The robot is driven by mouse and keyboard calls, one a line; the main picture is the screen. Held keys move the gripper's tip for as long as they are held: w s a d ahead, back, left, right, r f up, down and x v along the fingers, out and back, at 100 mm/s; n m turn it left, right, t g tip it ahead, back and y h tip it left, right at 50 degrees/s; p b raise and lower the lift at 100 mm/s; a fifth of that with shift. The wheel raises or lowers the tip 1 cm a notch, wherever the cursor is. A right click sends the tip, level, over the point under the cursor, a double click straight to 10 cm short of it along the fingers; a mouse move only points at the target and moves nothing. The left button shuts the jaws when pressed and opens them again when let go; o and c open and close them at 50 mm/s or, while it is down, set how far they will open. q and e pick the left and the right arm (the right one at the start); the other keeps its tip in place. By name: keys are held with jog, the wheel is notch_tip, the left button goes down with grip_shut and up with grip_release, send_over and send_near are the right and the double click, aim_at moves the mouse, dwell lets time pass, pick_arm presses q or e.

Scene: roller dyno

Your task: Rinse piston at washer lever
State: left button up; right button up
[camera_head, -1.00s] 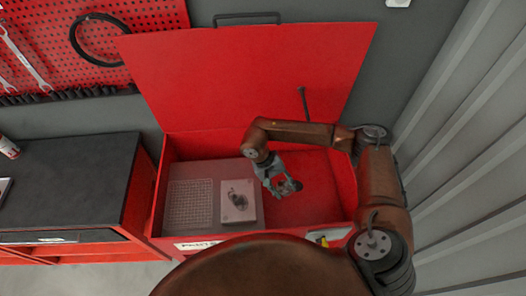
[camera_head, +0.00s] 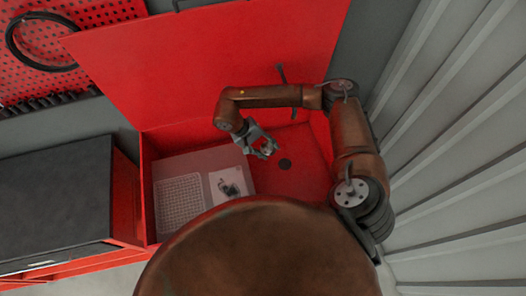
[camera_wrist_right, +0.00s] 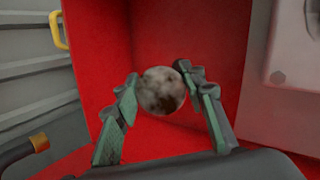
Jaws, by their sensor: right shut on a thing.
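The washer is an open red basin (camera_head: 147,198) with a raised red lid (camera_head: 210,60). A dark lever (camera_head: 281,74) stands at its back edge in front of the lid. My right gripper (camera_head: 264,148) is over the basin, clear of the lever. In the wrist view the right gripper's (camera_wrist_right: 160,95) green fingers are shut on the piston (camera_wrist_right: 162,91), a round, stained grey-brown piece. In the head view the piston is small and mostly covered by the fingers. My left gripper is not in view.
A dark round disc (camera_head: 285,163) lies on the basin floor. A white plate with a dark part (camera_head: 218,183) and a perforated panel (camera_head: 180,200) are at the basin's left. A black-topped bench (camera_head: 55,200) stands left, a corrugated wall (camera_head: 450,150) right.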

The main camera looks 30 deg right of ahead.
jog(key=shift+w+d+f, duration=0.15)
jog(key=shift+w+d, duration=0.05)
jog(key=shift+d, duration=0.65)
jog(key=shift+w+d+f, duration=0.15)
jog(key=shift+d, duration=0.65)
pick_arm(q)
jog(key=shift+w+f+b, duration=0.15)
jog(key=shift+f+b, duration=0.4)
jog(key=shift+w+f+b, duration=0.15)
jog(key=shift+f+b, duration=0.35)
jog(key=shift+b, duration=0.05)
pick_arm(e)
jog(key=w+d+f, duration=0.1)
jog(key=d, duration=0.6)
jog(key=shift+w+f, duration=0.2)
jog(key=shift+f, duration=0.05)
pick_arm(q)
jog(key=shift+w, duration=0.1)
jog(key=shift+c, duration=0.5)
